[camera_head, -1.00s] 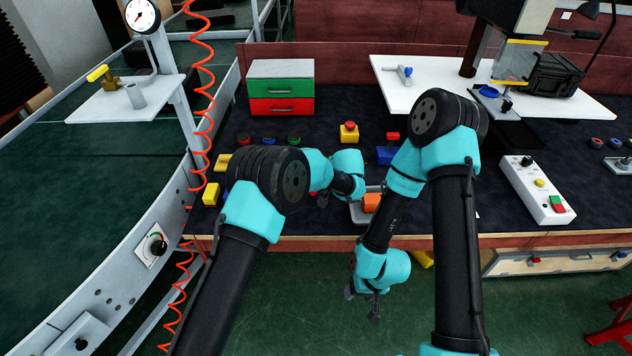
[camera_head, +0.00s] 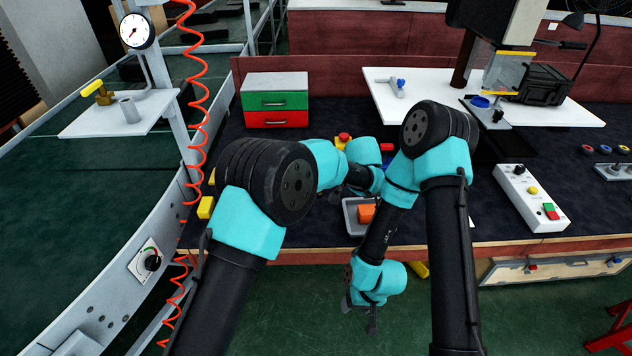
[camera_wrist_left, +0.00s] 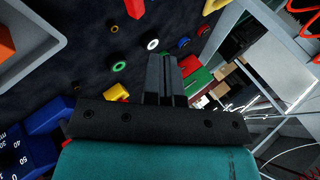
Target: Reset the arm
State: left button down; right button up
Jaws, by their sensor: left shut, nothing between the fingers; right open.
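My left arm reaches over the dark bench in the head view, its gripper mostly hidden behind its own forearm. The left wrist view shows the left gripper (camera_wrist_left: 165,75) with its fingers together and nothing between them, above the dark bench top. My right gripper (camera_head: 361,312) hangs low in front of the bench's front edge, pointing down. It is open and empty. An orange block (camera_head: 366,214) lies in a grey tray (camera_head: 350,221) near the front edge, partly behind my right arm. The tray (camera_wrist_left: 45,42) also shows in the left wrist view, at upper left.
A green and red drawer box (camera_head: 276,101) stands at the back of the bench. A white control box (camera_head: 528,198) is at the right. A coiled red hose (camera_head: 197,95) hangs at the left, beside the conveyor (camera_head: 95,205). Yellow blocks (camera_head: 206,207) lie on the bench's left part.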

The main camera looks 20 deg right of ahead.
pick_arm(q)
jog(key=shift+s+d+r, duration=0.15)
jog(key=shift+r, duration=0.1)
dwell(0.3)
